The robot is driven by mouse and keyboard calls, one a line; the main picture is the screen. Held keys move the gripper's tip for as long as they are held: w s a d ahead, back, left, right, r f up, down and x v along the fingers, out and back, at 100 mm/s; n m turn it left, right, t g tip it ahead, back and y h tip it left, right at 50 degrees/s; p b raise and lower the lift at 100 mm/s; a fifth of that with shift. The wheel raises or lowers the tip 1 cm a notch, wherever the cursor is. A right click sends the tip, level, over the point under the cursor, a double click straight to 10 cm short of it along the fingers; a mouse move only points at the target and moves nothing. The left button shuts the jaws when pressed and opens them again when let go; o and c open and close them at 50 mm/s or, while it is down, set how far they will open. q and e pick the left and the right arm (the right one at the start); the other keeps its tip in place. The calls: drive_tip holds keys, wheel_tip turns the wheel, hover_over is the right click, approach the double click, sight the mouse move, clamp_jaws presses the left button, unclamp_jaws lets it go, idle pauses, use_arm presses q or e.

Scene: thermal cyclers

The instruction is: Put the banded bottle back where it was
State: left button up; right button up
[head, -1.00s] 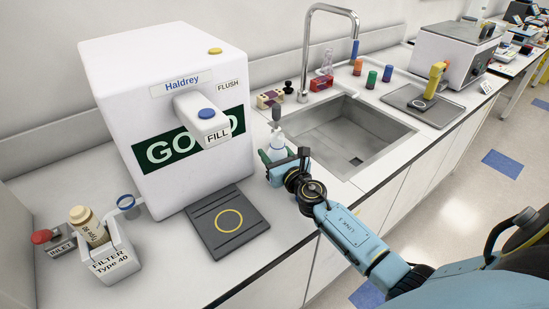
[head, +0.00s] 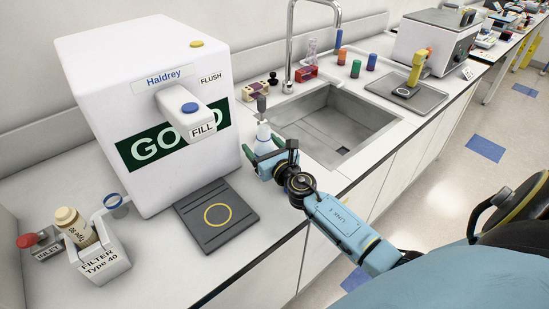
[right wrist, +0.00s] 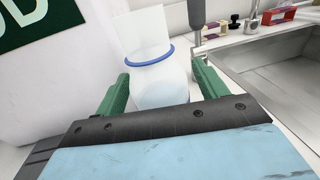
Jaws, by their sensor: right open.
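The banded bottle (head: 263,133) is pale with a blue band and stands upright on the counter between the white Haldrey machine and the sink. In the right wrist view the bottle (right wrist: 160,82) is between the green fingers, its blue band near the top of its body. My right gripper (head: 268,162) is open around its lower part; small gaps seem to show beside the fingers (right wrist: 160,92). The bottle's base is hidden by the gripper. My left gripper is not in view.
The Haldrey machine (head: 150,95) stands left of the bottle, with a dark pad (head: 217,214) in front. The sink (head: 330,120) and tap (head: 290,45) are to the right. A filter holder (head: 100,258) sits at the front left.

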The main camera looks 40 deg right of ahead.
drive_tip(key=s, duration=0.9)
drive_tip(key=shift+s+a+f, duration=0.1)
drive_tip(key=shift+s+a, duration=0.25)
drive_tip(key=shift+s, duration=0.8)
